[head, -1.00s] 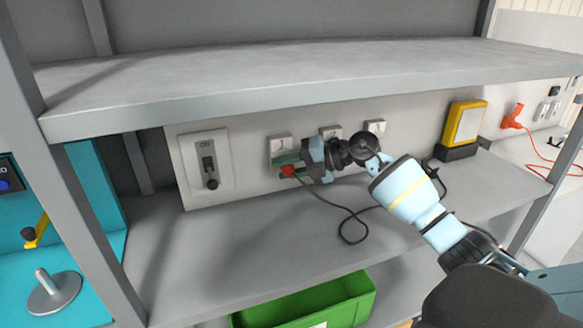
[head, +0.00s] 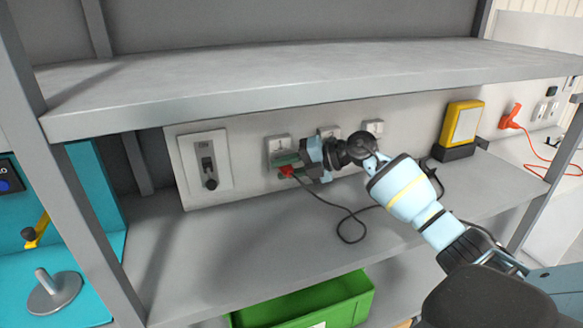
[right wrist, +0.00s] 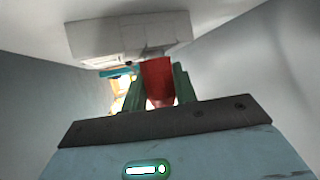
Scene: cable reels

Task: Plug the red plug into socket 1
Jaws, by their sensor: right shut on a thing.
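The red plug (head: 287,172) is between the green fingers of my right gripper (head: 287,166), which is shut on it. A dark cable runs from the plug down to the shelf. In the right wrist view the red plug (right wrist: 157,82) points at a white socket block (right wrist: 130,38). Its front end is very close to the block; I cannot tell whether they touch. In the head view the leftmost socket (head: 279,147) is just above and behind the fingers. The middle socket (head: 329,133) is partly hidden by my gripper. Socket numbers are not readable. My left gripper is not in view.
A switch panel (head: 207,165) marked ON is left of the sockets. Another socket (head: 374,127) and a yellow device (head: 463,124) are to the right. An upper shelf (head: 300,85) hangs over my arm. A green bin (head: 305,303) is below.

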